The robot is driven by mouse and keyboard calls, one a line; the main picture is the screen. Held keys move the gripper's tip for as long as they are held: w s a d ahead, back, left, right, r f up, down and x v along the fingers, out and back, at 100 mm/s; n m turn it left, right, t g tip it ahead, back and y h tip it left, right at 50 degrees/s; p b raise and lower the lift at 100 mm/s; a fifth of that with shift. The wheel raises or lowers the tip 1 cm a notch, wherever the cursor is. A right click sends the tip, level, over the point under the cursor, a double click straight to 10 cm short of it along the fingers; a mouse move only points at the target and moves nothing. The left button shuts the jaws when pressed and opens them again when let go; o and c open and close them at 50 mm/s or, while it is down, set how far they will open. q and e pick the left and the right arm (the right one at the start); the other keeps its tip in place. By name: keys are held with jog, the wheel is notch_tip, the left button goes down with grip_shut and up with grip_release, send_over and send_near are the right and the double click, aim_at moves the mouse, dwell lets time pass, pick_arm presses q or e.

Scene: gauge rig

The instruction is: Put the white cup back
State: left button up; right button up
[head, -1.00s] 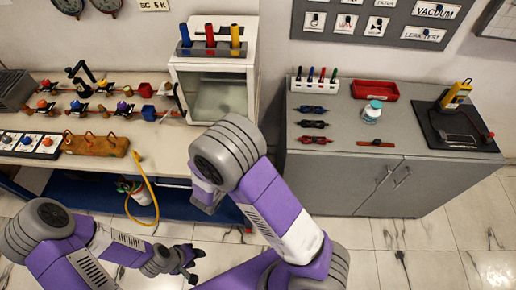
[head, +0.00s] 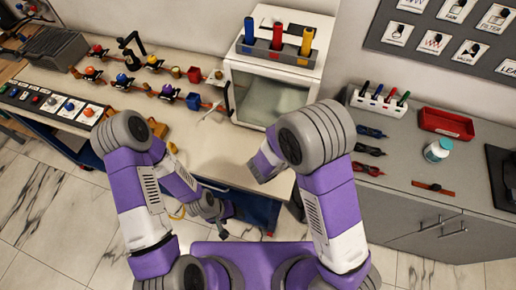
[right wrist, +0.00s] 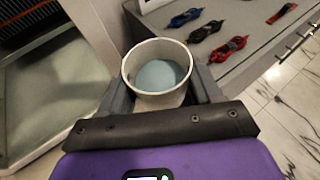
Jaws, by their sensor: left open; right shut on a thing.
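The white cup (right wrist: 158,75) shows in the right wrist view, with a pale rim and a blue-grey inside. My right gripper (right wrist: 160,95) is shut on it, one grey finger on each side. In the head view the right arm hides the cup, and the right gripper's fingertips cannot be made out there. My left gripper (head: 217,210) is open and empty, low in front of the bench's front edge.
The bench (head: 215,150) carries a white glass-fronted cabinet (head: 268,95), a row of coloured valves and a switch panel (head: 48,105). To the right, the grey cabinet (head: 400,190) holds a red tray (head: 446,122), a pen rack (head: 378,103), a jar (head: 438,150) and clips.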

jog(key=s+a+r+n+t+y+b, duration=0.15)
jog(key=a+n+t+y+b, duration=0.25)
jog(key=a+b, duration=0.95)
jog(key=shift+n, duration=0.3)
jog(key=a+f, duration=0.1)
jog(key=f, duration=0.2)
jog(key=a+f+b, duration=0.1)
jog(key=f, duration=0.2)
jog(key=a+f, duration=0.1)
jog(key=f, duration=0.1)
jog(key=shift+w+f+b, duration=0.15)
jog(key=shift+f+b, duration=0.2)
jog(key=shift+f, duration=0.05)
jog(key=shift+f, duration=0.1)
jog(key=o, duration=1.2)
jog(key=shift+c, duration=0.2)
